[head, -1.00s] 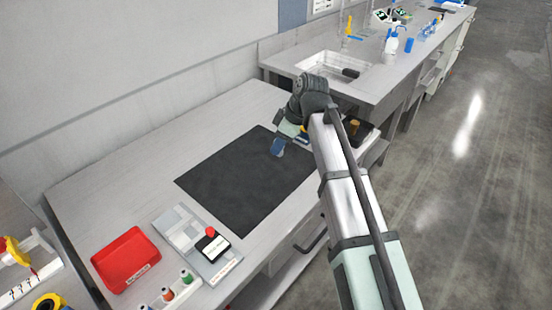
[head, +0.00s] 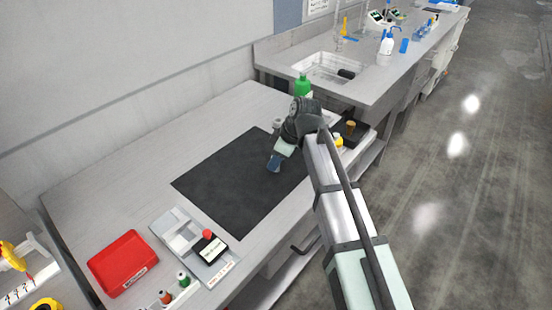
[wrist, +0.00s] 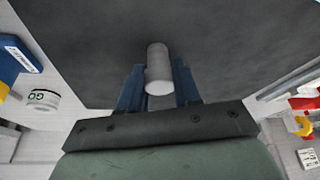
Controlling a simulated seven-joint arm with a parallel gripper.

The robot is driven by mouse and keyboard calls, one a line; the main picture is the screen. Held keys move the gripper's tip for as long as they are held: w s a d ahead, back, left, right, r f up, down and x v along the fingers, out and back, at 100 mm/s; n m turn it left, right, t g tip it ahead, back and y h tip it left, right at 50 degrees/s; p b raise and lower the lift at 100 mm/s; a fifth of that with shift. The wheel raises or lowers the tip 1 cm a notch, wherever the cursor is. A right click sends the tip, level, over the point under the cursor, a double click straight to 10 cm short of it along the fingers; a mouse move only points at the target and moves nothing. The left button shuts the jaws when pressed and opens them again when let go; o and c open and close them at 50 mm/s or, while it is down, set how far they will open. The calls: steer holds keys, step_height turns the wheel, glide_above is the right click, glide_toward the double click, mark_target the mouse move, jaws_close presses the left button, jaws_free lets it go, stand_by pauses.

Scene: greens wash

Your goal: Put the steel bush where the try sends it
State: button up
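The steel bush (wrist: 158,66), a plain grey cylinder, is between my gripper's blue fingers in the wrist view. The fingers (wrist: 160,80) appear to press on both its sides, and it reaches past their tips over the dark mat. In the head view my gripper (head: 274,163) points down over the mat (head: 235,185), towards its right part. The bush cannot be made out there. A white round piece marked GO (wrist: 43,98) and a blue box with a label (wrist: 18,55) are at the left of the wrist view. A red tray (head: 123,262) stands at the front left.
A grey fixture (head: 180,233) with a red knob (head: 207,234) is in front of the mat. Several small bottles (head: 175,288) stand beside the red tray. A green bottle (head: 303,86) and a dark tray (head: 350,132) are near my arm. The bench left of the mat is clear.

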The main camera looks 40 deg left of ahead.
steer(key=o, duration=0.5)
steer(key=shift+c, duration=0.2)
steer(key=shift+r, duration=0.15)
steer(key=v, duration=1.2)
